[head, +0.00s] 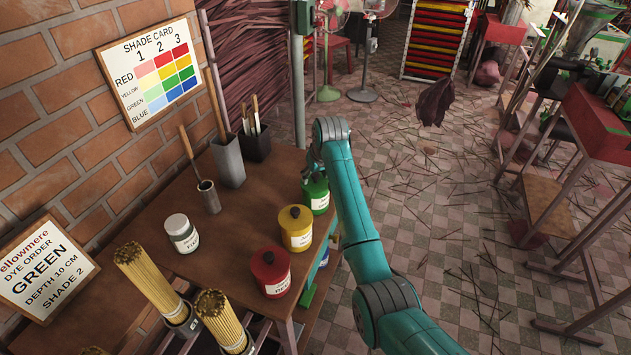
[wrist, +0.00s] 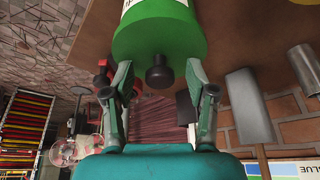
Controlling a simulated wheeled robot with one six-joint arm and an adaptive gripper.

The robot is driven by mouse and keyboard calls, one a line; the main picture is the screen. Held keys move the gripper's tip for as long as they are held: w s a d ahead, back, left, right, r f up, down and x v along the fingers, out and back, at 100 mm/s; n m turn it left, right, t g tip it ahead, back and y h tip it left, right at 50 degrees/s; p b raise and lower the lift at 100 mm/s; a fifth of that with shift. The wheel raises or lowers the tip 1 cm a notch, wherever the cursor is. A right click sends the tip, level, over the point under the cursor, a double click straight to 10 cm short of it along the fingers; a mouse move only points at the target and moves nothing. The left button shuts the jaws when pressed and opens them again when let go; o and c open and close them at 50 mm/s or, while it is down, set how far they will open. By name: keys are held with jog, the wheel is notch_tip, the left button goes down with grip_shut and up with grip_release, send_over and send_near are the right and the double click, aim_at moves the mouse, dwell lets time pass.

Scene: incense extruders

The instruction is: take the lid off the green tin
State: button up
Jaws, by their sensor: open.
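The green tin (head: 318,198) stands at the right edge of the brown table, its top partly hidden by my arm in the head view. In the wrist view its green lid (wrist: 160,38) is on it, with a dark round knob (wrist: 159,76) in the middle. My gripper (wrist: 158,72) is open at the lid. Its two fingertips show to either side of the knob, with a gap on each side. Whether they are level with the knob I cannot tell. In the head view the fingers are mostly hidden by my arm.
A yellow tin (head: 296,228) and a red tin (head: 271,271) stand in line nearer on the table. A white jar (head: 181,233), a grey holder (head: 228,160) and stick bundles (head: 147,275) stand to the left. A brick wall (head: 60,110) bounds the left side.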

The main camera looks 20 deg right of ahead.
grip_shut()
dwell(0.3)
